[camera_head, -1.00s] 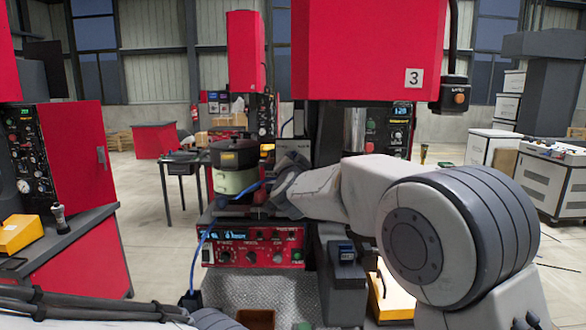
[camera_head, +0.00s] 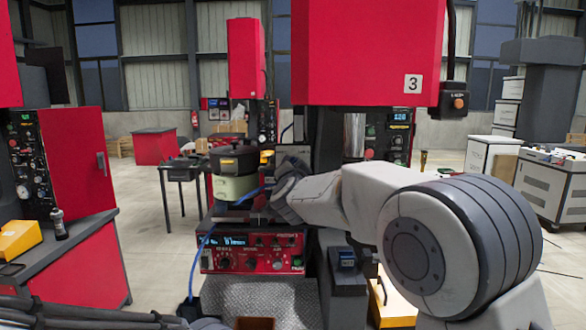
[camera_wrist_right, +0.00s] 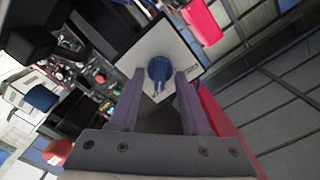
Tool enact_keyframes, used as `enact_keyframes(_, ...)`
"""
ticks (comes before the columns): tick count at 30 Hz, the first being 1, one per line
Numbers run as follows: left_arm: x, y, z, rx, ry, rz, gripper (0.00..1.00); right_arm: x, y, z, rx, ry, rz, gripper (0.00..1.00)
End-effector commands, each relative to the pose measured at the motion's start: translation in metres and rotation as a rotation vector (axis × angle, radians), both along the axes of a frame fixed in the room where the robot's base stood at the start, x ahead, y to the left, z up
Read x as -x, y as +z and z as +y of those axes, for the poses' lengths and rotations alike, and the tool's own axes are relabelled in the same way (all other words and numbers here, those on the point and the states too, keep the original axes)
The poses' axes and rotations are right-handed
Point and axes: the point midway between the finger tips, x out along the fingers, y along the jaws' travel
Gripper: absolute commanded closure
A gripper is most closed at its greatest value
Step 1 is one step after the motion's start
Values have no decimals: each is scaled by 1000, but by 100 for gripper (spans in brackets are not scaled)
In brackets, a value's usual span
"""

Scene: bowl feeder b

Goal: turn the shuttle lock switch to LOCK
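In the right wrist view a blue knob (camera_wrist_right: 159,70) stands on a pale square plate (camera_wrist_right: 152,42); it looks like the lock switch, but no LOCK lettering is readable. My right gripper (camera_wrist_right: 160,80) is open, with one finger on each side of the knob. I cannot tell whether the fingers touch it. In the head view my right arm reaches in from the right to beside the pale green bowl feeder (camera_head: 234,187); its fingers are hard to make out there and the knob is not distinguishable. My left gripper is out of view; only part of that arm shows at the bottom left.
A red control panel (camera_head: 253,252) with knobs and a display sits below the bowl feeder. A blue cable (camera_head: 196,262) hangs at its left. A large red housing (camera_head: 365,50) overhangs my right arm. A red cabinet (camera_head: 78,165) stands at the left, with open floor between.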

Motion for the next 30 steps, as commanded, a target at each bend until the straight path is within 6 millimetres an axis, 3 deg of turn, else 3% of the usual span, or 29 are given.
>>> enact_keyframes(7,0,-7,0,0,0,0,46,14,-1,0,0,1,-2,52)
enact_keyframes(15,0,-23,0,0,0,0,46,68,-2,1,-2,3,-1,52)
enact_keyframes(21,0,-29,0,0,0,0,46,96,-1,1,-1,2,-1,52)
enact_keyframes(30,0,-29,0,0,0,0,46,105,0,0,0,0,0,52)
